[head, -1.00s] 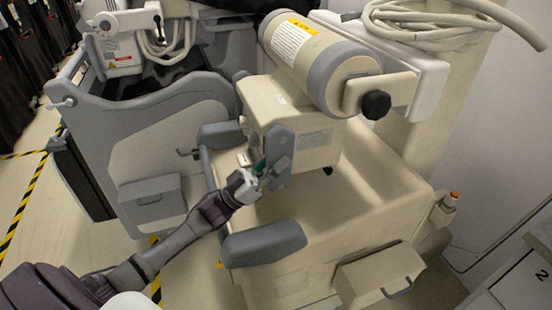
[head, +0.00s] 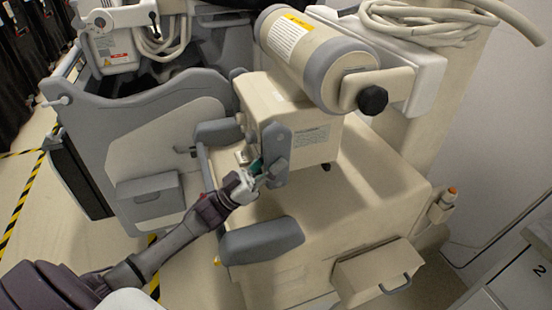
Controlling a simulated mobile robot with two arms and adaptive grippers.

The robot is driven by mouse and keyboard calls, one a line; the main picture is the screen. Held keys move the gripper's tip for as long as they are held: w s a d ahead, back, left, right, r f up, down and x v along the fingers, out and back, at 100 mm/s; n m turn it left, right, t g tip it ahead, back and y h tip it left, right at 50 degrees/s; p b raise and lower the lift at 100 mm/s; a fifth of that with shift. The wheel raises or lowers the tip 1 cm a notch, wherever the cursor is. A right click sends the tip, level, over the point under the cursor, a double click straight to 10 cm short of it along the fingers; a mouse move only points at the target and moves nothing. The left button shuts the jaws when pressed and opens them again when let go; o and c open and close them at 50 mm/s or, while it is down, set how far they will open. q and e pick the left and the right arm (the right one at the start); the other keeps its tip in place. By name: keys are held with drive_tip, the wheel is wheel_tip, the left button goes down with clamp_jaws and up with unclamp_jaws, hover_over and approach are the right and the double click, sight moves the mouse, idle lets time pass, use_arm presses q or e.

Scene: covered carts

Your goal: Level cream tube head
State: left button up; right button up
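The cream tube head (head: 315,55) is a thick cylinder with grey bands, mounted over a boxy cream housing (head: 285,108) on a cart. The cylinder slopes in the picture, its near right end lower than its far left end. A grey side plate (head: 276,150) with a small grey lever is on the housing's front. My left gripper (head: 258,177) is at this plate, with a teal part at its fingers. The fingers overlap the lever, so I cannot tell if they close on it. My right gripper is not in view.
The cream cart body (head: 370,195) lies below the head, with a grey armrest-like pad (head: 262,240) near my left arm. A black knob (head: 373,100) sticks out by the cylinder's end. A grey-and-cream machine (head: 165,135) stands at left. A coiled hose (head: 420,22) lies upper right.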

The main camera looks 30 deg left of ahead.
use_arm(q)
drive_tip(key=v, duration=0.6)
drive_tip(key=shift+s+a+f, duration=0.15)
drive_tip(key=shift+s+f, duration=0.05)
drive_tip(key=shift+f, duration=0.15)
